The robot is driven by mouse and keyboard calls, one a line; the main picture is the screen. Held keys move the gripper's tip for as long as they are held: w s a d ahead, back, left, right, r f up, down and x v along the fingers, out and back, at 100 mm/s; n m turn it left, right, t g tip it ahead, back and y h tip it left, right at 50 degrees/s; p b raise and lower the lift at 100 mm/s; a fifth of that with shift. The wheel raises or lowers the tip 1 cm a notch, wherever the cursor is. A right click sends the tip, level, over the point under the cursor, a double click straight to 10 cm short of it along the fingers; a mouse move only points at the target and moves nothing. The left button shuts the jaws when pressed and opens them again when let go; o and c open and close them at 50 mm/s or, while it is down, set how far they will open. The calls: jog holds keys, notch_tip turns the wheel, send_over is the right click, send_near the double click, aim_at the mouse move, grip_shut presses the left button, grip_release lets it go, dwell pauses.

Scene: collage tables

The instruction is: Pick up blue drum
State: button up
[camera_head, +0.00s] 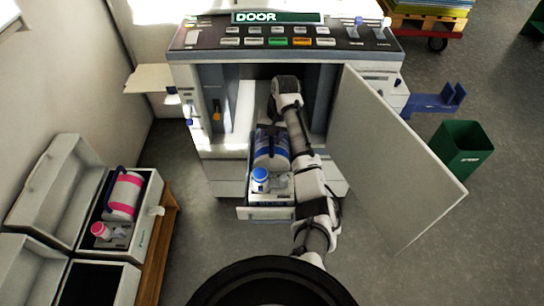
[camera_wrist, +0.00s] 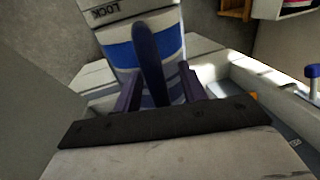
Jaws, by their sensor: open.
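The blue drum (camera_head: 272,156) is white with a blue band and lies in the pulled-out drawer of the machine. In the wrist view the drum (camera_wrist: 119,55) is close ahead, with a dark blue handle (camera_wrist: 148,58) standing out from it. My gripper (camera_wrist: 159,72) is open, its two fingers on either side of the handle. The gap between the fingers and the handle shows, so it does not look gripped. In the head view my gripper (camera_head: 268,130) is over the drum's far end, partly hidden by my arm.
A small blue-capped bottle (camera_head: 260,179) stands in the drawer's front. The open machine door (camera_head: 385,160) is close right of my arm. A case (camera_head: 147,213) at left holds a pink drum (camera_head: 124,195). A green bin (camera_head: 462,148) stands at right.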

grip_shut()
dwell(1.4)
jog(key=shift+w+r, duration=0.1)
